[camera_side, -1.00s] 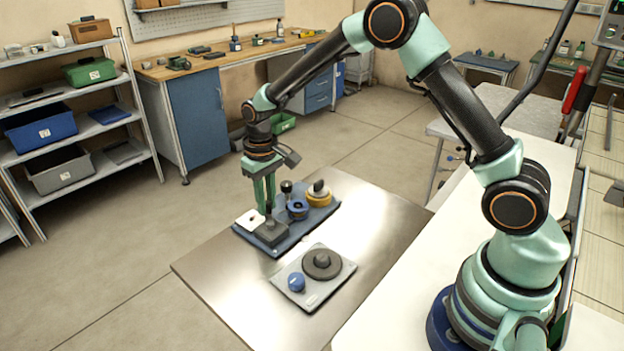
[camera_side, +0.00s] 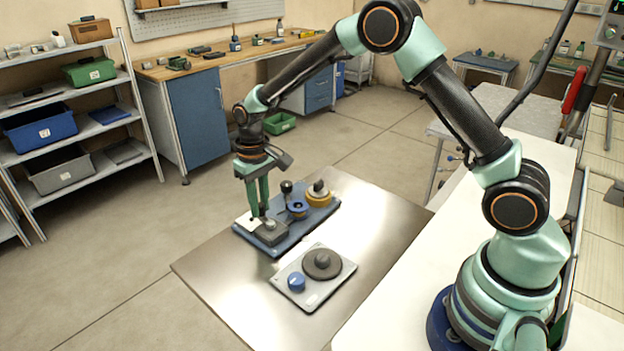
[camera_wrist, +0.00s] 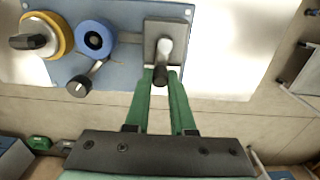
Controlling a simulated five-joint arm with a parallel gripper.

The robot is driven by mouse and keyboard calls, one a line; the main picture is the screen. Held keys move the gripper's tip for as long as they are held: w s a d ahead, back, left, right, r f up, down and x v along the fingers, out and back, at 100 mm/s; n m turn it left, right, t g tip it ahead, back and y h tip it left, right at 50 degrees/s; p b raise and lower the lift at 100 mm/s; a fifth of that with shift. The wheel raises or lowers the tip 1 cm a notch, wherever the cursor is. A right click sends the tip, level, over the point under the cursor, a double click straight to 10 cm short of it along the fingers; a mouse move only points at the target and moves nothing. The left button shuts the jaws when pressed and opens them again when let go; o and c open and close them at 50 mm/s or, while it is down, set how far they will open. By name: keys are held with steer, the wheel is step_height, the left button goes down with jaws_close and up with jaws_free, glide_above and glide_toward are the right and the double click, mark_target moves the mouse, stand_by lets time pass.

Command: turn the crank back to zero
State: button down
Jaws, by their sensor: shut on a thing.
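The crank (camera_wrist: 84,81) has a bare arm and a black knob and stands out from the blue reel hub (camera_wrist: 94,40); its black knob (camera_side: 286,187) also shows in the side view. My gripper (camera_wrist: 160,77) is not on the crank. It is shut on the dark tip of a short lever (camera_wrist: 165,49) that rises from a grey block (camera_wrist: 151,28) beside the hub. In the side view the grey block (camera_side: 271,233) sits at the near end of the blue base, with my fingers (camera_side: 259,215) at its left. The fingers partly hide the lever tip.
A yellow reel (camera_side: 319,196) with a dark knob sits at the far end of the blue base (camera_side: 288,236). A grey plate (camera_side: 314,298) with a dark dial and a blue knob lies in front. The metal table is otherwise clear around them.

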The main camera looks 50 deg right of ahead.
steer(key=shift+s+a+f, duration=0.1)
steer(key=shift+s+a, duration=0.1)
steer(key=shift+a, duration=0.4)
steer(key=shift+s+a, duration=0.4)
steer(key=shift+a, duration=0.15)
steer(key=shift+s, duration=0.15)
steer(key=shift+s+a, duration=0.35)
steer(key=shift+s, duration=0.1)
steer(key=shift+s+f, duration=0.1)
